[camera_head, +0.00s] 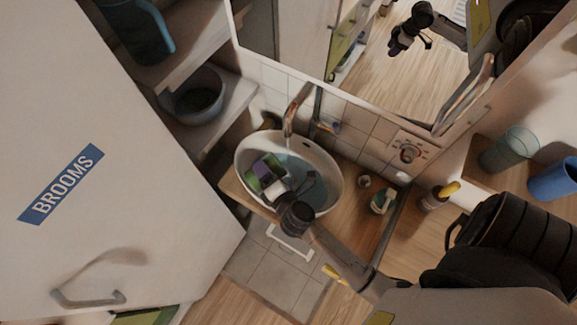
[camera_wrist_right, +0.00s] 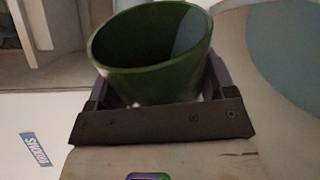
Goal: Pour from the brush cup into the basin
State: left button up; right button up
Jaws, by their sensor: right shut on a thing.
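The green brush cup (camera_wrist_right: 150,62) is between the fingers of my right gripper (camera_wrist_right: 160,88) in the right wrist view. Its open mouth shows, with a grey-blue patch inside; I cannot tell whether that is liquid. In the head view the cup (camera_head: 266,179) and my right gripper (camera_head: 268,172) are over the left part of the white oval basin (camera_head: 334,184), and the cup looks tilted. Part of the basin also shows in the wrist view (camera_wrist_right: 238,62). My left gripper is not directly in view.
A faucet (camera_head: 291,113) rises behind the basin. A small pale cup (camera_head: 382,201) and a bottle with a yellow top (camera_head: 436,198) stand to the right. The BROOMS door (camera_head: 110,200) fills the left.

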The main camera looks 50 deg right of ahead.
pick_arm(q)
jog(key=shift+a, duration=0.1)
jog(key=shift+w+d+f, duration=0.1)
jog(key=shift+w+d, duration=0.1)
jog(key=shift+d, duration=0.35)
pick_arm(e)
jog(key=shift+s+d+f+m, duration=0.15)
jog(key=shift+d+f+m, duration=0.15)
jog(key=shift+d+m, duration=0.35)
pick_arm(q)
jog(key=shift+a, duration=0.15)
pick_arm(e)
jog(key=shift+m, duration=0.25)
pick_arm(q)
jog(key=shift+w+d+f, duration=0.1)
jog(key=shift+w+d, duration=0.05)
jog(key=shift+d, duration=0.25)
pick_arm(e)
jog(key=shift+d+f+m+y, duration=0.15)
jog(key=shift+f+m+y, duration=0.1)
jog(key=shift+m+y, duration=0.05)
